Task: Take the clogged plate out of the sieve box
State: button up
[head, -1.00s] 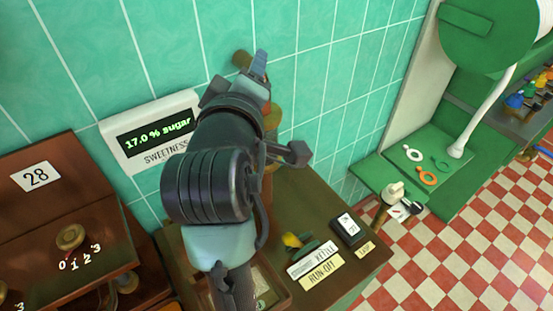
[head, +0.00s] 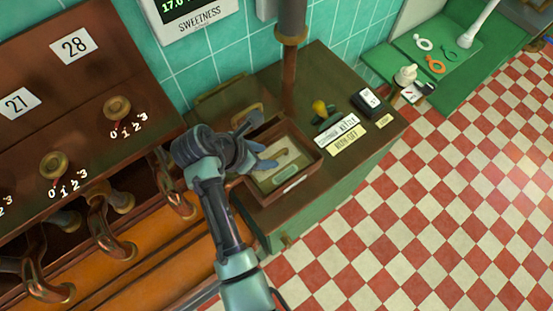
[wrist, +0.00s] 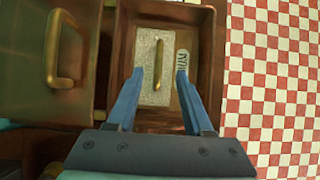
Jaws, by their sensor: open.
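The sieve box (head: 312,160) is an open brown box on the counter. It also fills the upper middle of the wrist view (wrist: 210,50). Inside lies a flat, grey speckled plate (wrist: 147,42) with a brass bar handle (wrist: 159,62); in the head view the plate (head: 292,146) is partly hidden by my gripper. My gripper (wrist: 160,73) is open, with one blue finger on each side of the handle in the wrist view. In the head view my gripper (head: 264,162) is at the box's left side. I cannot tell whether the fingers touch anything.
A brown cover with a brass handle (wrist: 55,48) is left of the box. A copper pipe (head: 289,75) rises behind it. Signs (head: 340,133), a yellow-knobbed item (head: 320,108) and a dark device (head: 366,102) stand to the right. Kettle taps (head: 110,235) are at the left.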

aim_at(275, 155)
jog(key=shift+x, duration=3.1)
jog(key=shift+w+a, duration=0.1)
grip_shut()
jog(key=shift+w+r, duration=0.1)
